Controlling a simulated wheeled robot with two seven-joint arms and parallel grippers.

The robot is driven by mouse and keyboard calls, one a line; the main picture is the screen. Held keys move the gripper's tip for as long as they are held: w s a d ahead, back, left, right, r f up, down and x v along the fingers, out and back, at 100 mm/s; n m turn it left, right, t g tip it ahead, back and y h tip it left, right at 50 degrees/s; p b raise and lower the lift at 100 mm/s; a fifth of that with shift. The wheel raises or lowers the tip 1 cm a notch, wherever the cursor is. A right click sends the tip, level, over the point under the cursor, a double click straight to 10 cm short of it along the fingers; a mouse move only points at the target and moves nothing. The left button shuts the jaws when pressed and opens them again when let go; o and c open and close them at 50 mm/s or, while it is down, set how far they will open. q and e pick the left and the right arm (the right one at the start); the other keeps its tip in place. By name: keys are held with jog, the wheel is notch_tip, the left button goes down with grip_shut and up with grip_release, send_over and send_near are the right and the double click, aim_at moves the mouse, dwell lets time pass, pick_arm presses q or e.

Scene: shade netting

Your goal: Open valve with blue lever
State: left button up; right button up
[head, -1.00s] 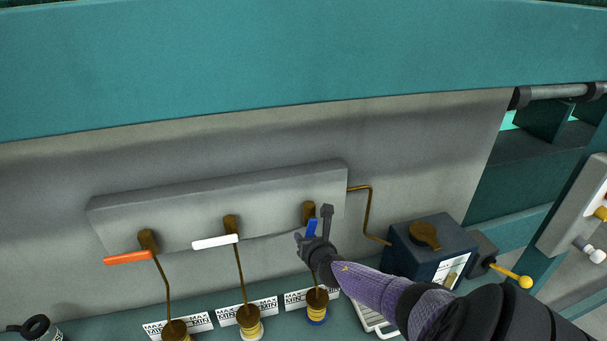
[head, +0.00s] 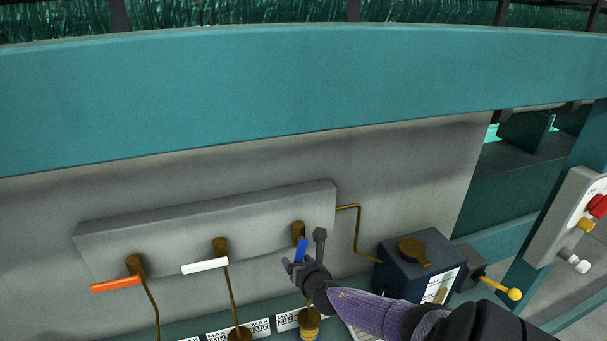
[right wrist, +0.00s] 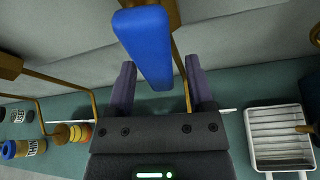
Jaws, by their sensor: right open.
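The blue lever (head: 301,250) is on the rightmost brass valve (head: 298,229) of a grey wall block. My right gripper (head: 304,254) is at this lever with its fingers open. In the head view, one finger shows on each side of the lever. In the right wrist view, the blue lever (right wrist: 146,48) reaches down toward the gap of my right gripper (right wrist: 160,82). Its end appears between the fingers, nearer the left one, and no grip shows. My left gripper is not in view.
An orange lever (head: 116,284) and a white lever (head: 205,265) sit on valves to the left. A dark blue box (head: 405,262) with a yellow-knobbed rod (head: 514,294) stands to the right. A teal beam (head: 300,90) crosses above. A white tray (right wrist: 280,138) lies low on the right.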

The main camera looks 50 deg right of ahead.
jog(key=p+v, duration=0.2)
jog(key=v, duration=0.6)
jog(key=shift+r, duration=0.1)
